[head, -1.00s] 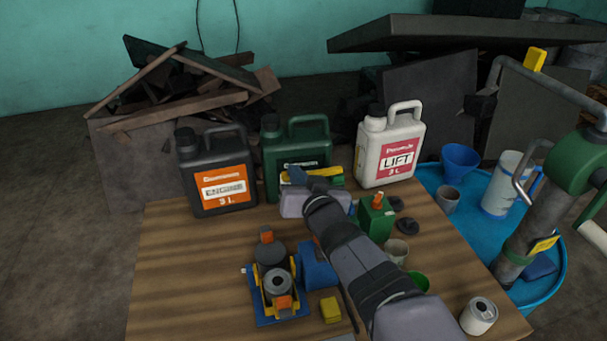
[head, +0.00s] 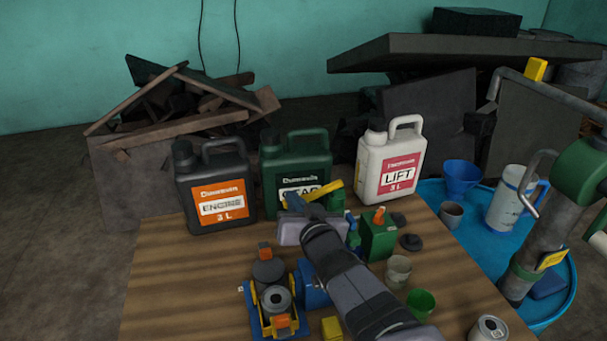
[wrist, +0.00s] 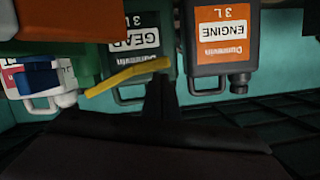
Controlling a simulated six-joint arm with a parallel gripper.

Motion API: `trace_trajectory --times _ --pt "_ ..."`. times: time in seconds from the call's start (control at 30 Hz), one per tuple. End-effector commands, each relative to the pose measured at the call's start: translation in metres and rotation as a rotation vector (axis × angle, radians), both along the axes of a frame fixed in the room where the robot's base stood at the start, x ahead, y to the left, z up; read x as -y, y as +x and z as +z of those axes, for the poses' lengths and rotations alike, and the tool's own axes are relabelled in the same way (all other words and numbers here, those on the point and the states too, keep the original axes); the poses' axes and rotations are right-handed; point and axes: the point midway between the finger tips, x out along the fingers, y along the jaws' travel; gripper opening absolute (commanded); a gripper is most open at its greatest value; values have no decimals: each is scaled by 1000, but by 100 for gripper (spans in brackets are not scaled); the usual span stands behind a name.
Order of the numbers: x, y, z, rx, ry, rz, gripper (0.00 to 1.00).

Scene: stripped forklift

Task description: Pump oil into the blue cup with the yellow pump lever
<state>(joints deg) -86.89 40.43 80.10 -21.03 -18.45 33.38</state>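The yellow lever (head: 332,186) slopes down to the left above a small green body (head: 352,234) on the wooden table. It also shows in the wrist view (wrist: 128,74), where the picture is upside down. My gripper (head: 298,204) is at the lever's left end; its dark fingers (wrist: 160,90) look shut together, with nothing visible between them. The fingertips are close to the lever; I cannot tell whether they touch it. A blue funnel-shaped vessel (head: 461,176) stands in the blue tub at right. A blue cup under the pump cannot be made out; my arm hides part of that area.
Black ENGINE (head: 216,188), green GEAR (head: 296,160) and white LIFT (head: 390,156) cans stand along the table's back. A green box (head: 378,238) and small cups stand right of my arm. A blue-yellow fixture (head: 272,300) is in front. The blue tub (head: 500,246) holds a jug.

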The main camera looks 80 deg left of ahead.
Motion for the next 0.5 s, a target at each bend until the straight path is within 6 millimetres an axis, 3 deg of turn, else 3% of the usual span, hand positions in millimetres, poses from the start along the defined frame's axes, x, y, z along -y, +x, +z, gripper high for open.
trace_trajectory --times 0.03,0.23,0.5 --pt "2 -1 -11 1 -23 1 0" --pt "2 -1 -11 1 -24 1 0" --pt "2 -3 16 1 -16 1 0"
